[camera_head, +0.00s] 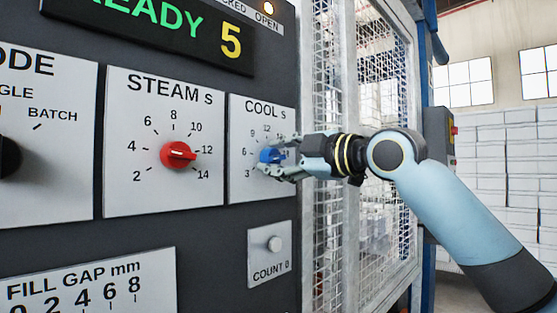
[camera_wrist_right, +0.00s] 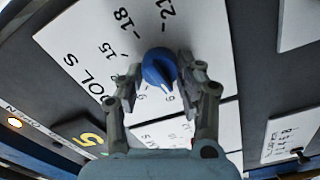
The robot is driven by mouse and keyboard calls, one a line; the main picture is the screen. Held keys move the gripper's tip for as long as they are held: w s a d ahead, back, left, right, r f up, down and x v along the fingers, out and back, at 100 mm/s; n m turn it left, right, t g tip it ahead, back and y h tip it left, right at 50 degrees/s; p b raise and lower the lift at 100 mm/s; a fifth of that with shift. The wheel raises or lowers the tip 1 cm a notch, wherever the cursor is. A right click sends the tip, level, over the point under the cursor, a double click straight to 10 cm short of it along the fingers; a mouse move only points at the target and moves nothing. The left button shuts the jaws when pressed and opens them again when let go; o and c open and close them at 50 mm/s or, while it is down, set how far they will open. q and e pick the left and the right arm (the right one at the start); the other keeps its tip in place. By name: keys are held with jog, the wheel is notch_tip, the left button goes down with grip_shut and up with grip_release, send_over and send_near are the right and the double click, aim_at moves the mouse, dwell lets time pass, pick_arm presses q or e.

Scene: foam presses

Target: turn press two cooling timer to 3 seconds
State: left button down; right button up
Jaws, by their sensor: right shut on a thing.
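The blue cooling timer knob (camera_head: 267,155) sits on the white dial plate labelled COOL s (camera_head: 262,115). In the right wrist view the blue knob (camera_wrist_right: 156,68) stands between the two fingers of my right gripper (camera_wrist_right: 161,78). My right gripper (camera_head: 279,159) reaches in from the right in the head view and is shut on the knob. The knob's white mark points toward the low numbers, seemingly near 6, but the exact setting is hard to read. The 3 shows at the lower left of the dial. My left gripper is not in view.
The STEAM s dial with a red knob (camera_head: 178,154) is left of the COOL dial. A COUNT button (camera_head: 274,244) is below it. The display (camera_head: 190,30) reads READY and a yellow 5. A wire mesh guard (camera_head: 328,80) stands right of the panel.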

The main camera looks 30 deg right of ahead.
jog(key=shift+f+n+b, duration=0.15)
jog(key=shift+n+b, duration=0.25)
jog(key=shift+n, duration=1.8)
jog(key=o, duration=1.2)
jog(key=shift+c, duration=0.2)
jog(key=v, duration=0.7)
jog(key=shift+s, duration=0.3)
